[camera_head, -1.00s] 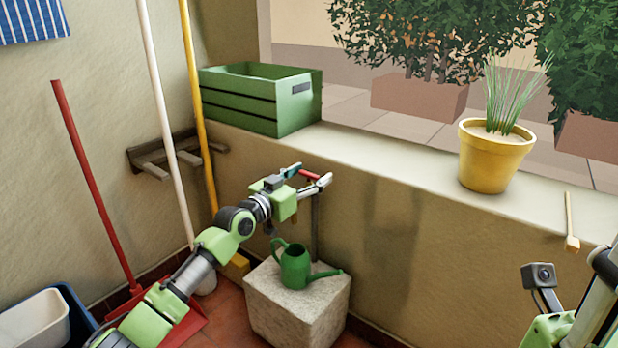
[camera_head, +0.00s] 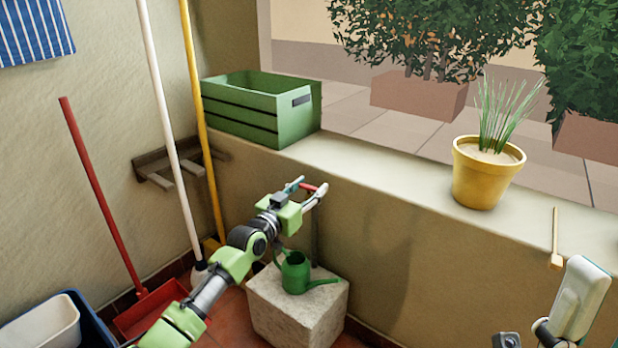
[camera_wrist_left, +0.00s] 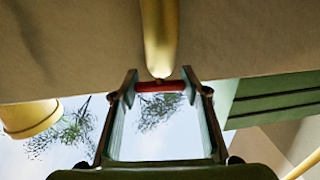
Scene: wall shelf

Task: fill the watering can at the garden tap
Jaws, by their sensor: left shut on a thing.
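My left gripper (camera_head: 309,188) is shut on the red tap handle (camera_head: 312,188), above the stone block. In the left wrist view the red handle (camera_wrist_left: 160,86) lies between the two fingertips, with the brass-coloured tap (camera_wrist_left: 158,35) just beyond it. The green watering can (camera_head: 295,274) stands upright on the pale stone block (camera_head: 300,312), its spout pointing right. My left arm passes in front of part of the can's handle. No water shows.
A green slatted crate (camera_head: 262,105) and a yellow pot (camera_head: 485,175) with grassy leaves stand on the ledge (camera_head: 400,170). A wooden-handled tool (camera_head: 556,240) lies at right. Broom poles, a red dustpan (camera_head: 150,308) and a bin (camera_head: 45,328) are at left.

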